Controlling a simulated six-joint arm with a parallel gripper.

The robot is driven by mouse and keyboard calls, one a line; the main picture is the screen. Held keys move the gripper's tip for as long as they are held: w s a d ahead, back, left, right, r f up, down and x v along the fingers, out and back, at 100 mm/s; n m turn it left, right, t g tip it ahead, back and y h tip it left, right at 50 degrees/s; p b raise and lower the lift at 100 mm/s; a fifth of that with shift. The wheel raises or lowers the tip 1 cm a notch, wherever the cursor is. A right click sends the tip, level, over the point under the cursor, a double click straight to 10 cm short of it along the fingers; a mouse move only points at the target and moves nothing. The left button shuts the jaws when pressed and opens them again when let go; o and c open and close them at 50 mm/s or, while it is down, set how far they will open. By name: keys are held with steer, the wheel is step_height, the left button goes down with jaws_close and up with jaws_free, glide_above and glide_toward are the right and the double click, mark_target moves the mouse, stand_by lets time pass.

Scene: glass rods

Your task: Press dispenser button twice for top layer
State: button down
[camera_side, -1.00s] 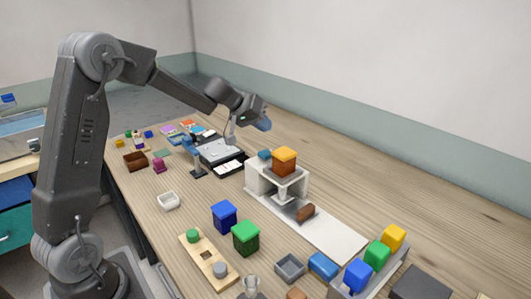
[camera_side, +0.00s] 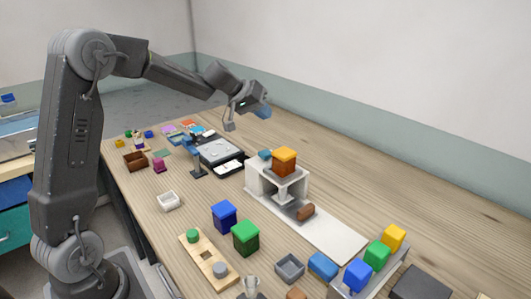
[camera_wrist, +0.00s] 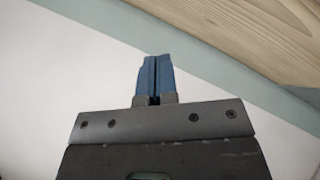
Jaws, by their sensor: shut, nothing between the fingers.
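The white dispenser (camera_side: 259,179) stands on the table at the middle of the side view. An orange block (camera_side: 284,155) sits on a brown one in its top. A small teal piece (camera_side: 265,154), which looks like the button, is on its back left top corner. A brown block (camera_side: 306,211) lies on the white base in front of it. My gripper (camera_side: 263,111) is in the air above and behind the dispenser, clear of it. Its blue fingers are together and empty in the wrist view (camera_wrist: 154,78), which shows only wall and table edge beyond them.
Blue (camera_side: 224,215) and green (camera_side: 245,238) blocks stand left of the dispenser. A rack with blue, green and yellow blocks (camera_side: 393,236) is at front right. A black device (camera_side: 222,151) is behind the dispenser. Table to the right of the dispenser is clear.

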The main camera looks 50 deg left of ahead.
mark_target(264, 151)
steer(key=shift+f, duration=0.1)
steer(key=shift+f, duration=4.35)
steer(key=shift+f, duration=0.15)
steer(key=shift+f, duration=0.25)
steer(key=shift+f, duration=0.75)
steer(key=shift+r, duration=1.15)
